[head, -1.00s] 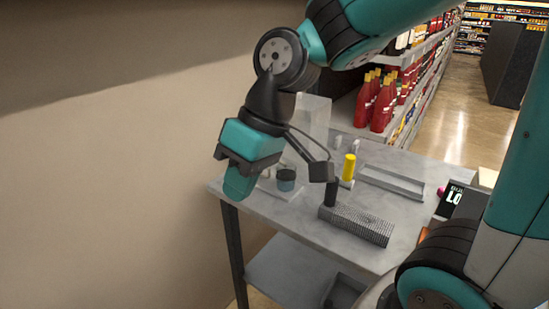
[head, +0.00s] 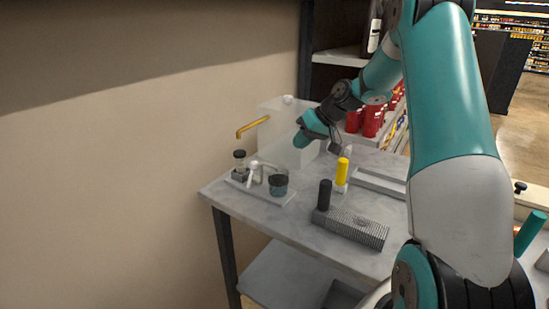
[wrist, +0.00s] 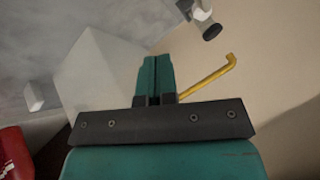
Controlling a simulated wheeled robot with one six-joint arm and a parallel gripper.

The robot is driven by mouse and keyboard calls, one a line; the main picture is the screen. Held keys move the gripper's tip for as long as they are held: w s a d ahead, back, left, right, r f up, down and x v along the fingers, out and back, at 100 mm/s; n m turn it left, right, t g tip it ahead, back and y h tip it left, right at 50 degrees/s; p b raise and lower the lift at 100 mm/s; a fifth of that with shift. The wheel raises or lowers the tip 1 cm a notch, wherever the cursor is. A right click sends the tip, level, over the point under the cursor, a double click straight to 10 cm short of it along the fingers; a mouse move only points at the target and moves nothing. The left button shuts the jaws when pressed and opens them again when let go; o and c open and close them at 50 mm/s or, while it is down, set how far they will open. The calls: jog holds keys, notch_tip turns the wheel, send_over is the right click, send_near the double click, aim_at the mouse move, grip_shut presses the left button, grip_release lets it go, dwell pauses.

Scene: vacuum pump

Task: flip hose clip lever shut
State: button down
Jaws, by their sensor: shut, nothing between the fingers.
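A small assembly stands on a pale tray (head: 262,197) at the table's left: a black-capped piece (head: 239,158), a white fitting with a slanted white lever-like part (head: 251,176), and a jar with a dark top and bluish body (head: 278,185). I cannot tell for certain which part is the hose clip lever. My gripper (head: 301,140) is shut and empty, in front of the pale box, above and right of the assembly and apart from it. In the wrist view its teal fingers (wrist: 154,78) are together; a white and black part (wrist: 208,22) shows at the top.
A pale box (head: 275,125) stands at the table's back, with a bent yellow rod (head: 252,127) at its left. A yellow cylinder (head: 342,171), a black cylinder (head: 324,194), a perforated grey block (head: 355,229) and a grey tray (head: 379,183) occupy the right. The table's front left is clear.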

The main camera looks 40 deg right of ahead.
aim_at(252, 175)
jog(key=p+x, duration=0.1)
jog(key=x, duration=0.8)
jog(key=shift+a+f, duration=0.1)
jog(key=a+p, duration=0.1)
jog(key=w+a, duration=0.1)
jog(key=a, duration=0.1)
jog(key=shift+w+a+p, duration=0.1)
jog(key=shift+a+p, duration=0.2)
jog(key=shift+p, duration=0.05)
jog(key=shift+a, duration=0.2)
